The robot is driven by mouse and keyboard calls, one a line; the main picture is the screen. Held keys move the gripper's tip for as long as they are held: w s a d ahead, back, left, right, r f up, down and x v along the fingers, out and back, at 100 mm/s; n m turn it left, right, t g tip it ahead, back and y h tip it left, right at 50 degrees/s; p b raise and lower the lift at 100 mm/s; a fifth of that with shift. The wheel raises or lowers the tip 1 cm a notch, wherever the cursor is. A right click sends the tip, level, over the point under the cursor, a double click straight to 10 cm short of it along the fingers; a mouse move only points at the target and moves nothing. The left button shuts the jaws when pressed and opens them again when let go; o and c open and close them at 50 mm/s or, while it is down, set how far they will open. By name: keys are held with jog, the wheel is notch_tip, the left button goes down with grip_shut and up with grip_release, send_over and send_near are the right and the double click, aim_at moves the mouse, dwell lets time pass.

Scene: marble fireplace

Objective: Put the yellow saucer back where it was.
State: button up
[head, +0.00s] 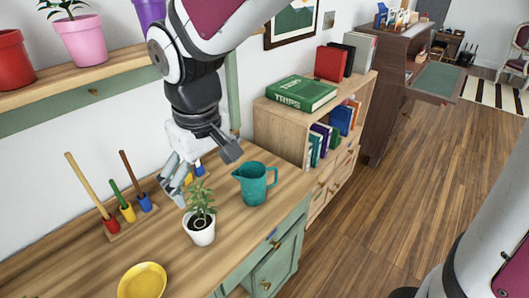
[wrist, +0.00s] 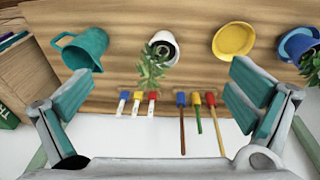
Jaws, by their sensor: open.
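The yellow saucer (head: 142,280) lies empty on the wooden worktop (head: 75,262), at the bottom of the head view. In the wrist view the yellow saucer (wrist: 234,41) lies at the upper right, between a white pot and a blue pot. My gripper (wrist: 165,85) is open with nothing between its fingers. In the head view my gripper (head: 178,180) is above the back of the worktop, behind the potted plant and apart from the saucer. Part of it is hidden by my arm.
A white pot with a plant (head: 201,230) and a teal pitcher (head: 254,184) stand near the gripper. Long-handled tools (head: 127,206) stand along the back. A blue pot (wrist: 300,44) is right of the saucer. A shelf with pots (head: 70,80) is above the worktop's left.

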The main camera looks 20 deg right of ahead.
jog(key=s+d+r+m+t, duration=0.1)
jog(key=s+d+r+m, duration=0.1)
jog(key=s+d, duration=0.6)
jog(key=s+d+r+m+t, duration=0.1)
jog(key=s+d+r+m, duration=0.2)
jog(key=s+d, duration=0.4)
jog(key=shift+s+d+r+m, duration=0.2)
jog(key=shift+s+d+m, duration=0.25)
jog(key=shift+d, duration=0.55)
jog(key=shift+w+r, duration=0.1)
jog(key=shift+r, duration=0.05)
